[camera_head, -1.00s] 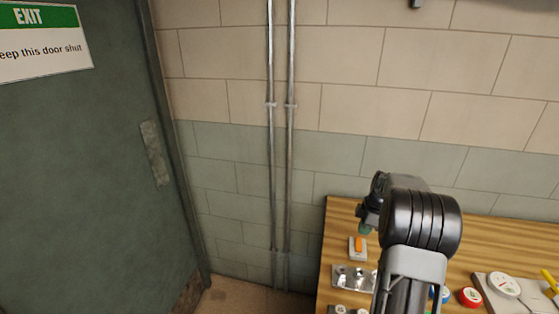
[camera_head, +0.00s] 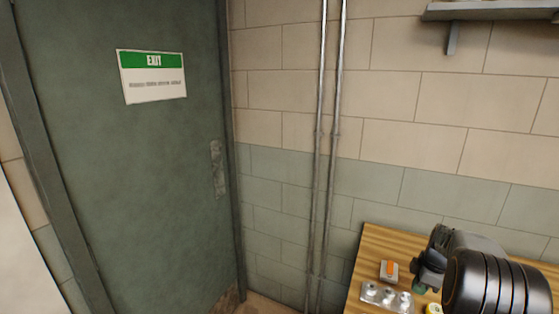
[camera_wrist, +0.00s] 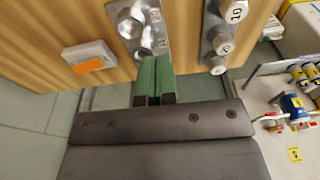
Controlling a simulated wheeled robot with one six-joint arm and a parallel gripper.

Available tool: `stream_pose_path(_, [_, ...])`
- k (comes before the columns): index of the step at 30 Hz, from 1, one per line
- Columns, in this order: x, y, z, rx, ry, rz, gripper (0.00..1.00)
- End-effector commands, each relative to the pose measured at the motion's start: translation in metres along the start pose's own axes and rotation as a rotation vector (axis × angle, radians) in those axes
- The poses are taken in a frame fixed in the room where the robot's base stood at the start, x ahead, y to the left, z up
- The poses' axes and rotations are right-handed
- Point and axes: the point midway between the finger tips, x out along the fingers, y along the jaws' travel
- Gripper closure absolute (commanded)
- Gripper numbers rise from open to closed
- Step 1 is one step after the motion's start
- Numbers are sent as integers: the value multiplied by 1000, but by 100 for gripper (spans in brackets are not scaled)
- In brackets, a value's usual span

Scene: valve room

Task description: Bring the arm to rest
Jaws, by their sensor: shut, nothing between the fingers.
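My gripper (camera_wrist: 153,80) shows in the wrist view as two green fingers pressed together, with nothing between them. It is over or near the wooden bench (camera_wrist: 185,20), beside a metal plate with bolt heads (camera_wrist: 140,28); I cannot tell the exact gap. In the head view my arm hangs over the bench (camera_head: 375,242) at the lower right, and its dark wrist joint hides much of the bench top. Only a small green part of the gripper shows there, under the wrist.
A switch with an orange rocker (camera_head: 389,270) and the bolt plate (camera_head: 386,296) sit at the bench's left end. Left of the bench are two vertical pipes (camera_head: 325,150) and a green door (camera_head: 100,180) with an exit sign (camera_head: 152,76). A shelf (camera_head: 490,12) is at upper right.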

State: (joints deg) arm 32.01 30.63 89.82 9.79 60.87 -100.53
Motion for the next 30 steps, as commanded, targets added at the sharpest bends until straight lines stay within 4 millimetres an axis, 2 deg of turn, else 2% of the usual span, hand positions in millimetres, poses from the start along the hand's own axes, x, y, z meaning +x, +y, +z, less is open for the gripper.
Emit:
stream_pose_path(9, [3,-2,0,239,-8,2,100])
stream_pose_path(14, [16,-14,4,427,-23,-26,100])
stream_pose_path(17, [17,-27,4,568,-37,-33,100])
stream_pose_path(20, [12,-45,-3,721,-55,-28,100])
stream_pose_path(23, [0,-71,-21,898,-72,-2,100])
stream_pose_path(27, [-28,-127,-59,1140,-72,77,100])
stream_pose_path(30, [-43,-166,-82,1244,-41,137,100])
